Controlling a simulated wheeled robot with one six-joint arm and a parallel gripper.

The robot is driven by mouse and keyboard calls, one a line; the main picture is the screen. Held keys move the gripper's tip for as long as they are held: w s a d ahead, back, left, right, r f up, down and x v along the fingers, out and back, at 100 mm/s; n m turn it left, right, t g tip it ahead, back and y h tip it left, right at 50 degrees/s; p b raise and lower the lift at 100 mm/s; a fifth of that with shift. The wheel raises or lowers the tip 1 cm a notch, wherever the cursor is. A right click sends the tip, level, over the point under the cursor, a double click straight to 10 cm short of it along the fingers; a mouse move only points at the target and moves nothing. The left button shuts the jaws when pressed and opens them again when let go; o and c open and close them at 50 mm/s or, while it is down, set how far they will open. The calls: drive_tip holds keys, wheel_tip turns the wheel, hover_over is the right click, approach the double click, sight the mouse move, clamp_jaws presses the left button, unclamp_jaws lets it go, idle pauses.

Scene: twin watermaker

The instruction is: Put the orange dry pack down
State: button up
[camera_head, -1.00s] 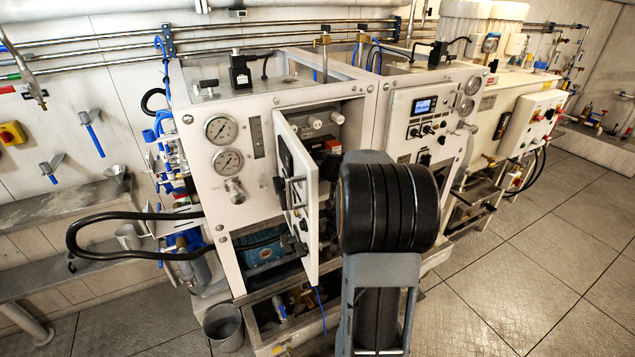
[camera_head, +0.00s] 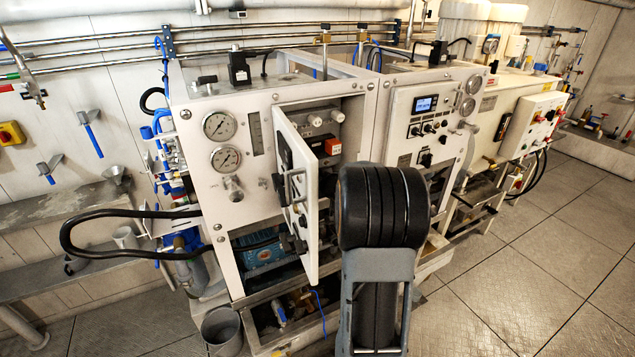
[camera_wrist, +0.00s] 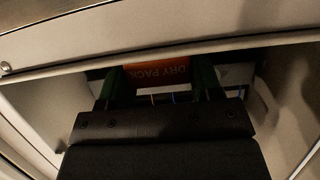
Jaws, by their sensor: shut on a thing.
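In the wrist view the orange dry pack (camera_wrist: 160,73) shows its printed label, upside down in the picture. My gripper (camera_wrist: 158,88) is shut on it, with a dark green finger on each side. The pack is inside a cabinet opening, and its far end is hidden by the panel edge. Whether it touches a surface below cannot be told. My gripper is hidden there behind my arm and the door.
The cabinet door (camera_head: 297,195) stands open, close to the left of my arm. Pressure gauges (camera_head: 219,126) sit on the panel to the left. A control panel with a lit display (camera_head: 424,105) is to the right. A metal bucket (camera_head: 222,332) stands on the floor; floor at right is clear.

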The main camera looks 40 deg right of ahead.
drive_tip(key=shift+f, duration=0.25)
drive_tip(key=o, duration=0.9)
drive_tip(key=shift+r, duration=0.1)
drive_tip(key=shift+r, duration=0.25)
drive_tip(key=p+v, duration=0.1)
drive_tip(key=v, duration=1.1)
drive_tip(key=shift+f, duration=0.15)
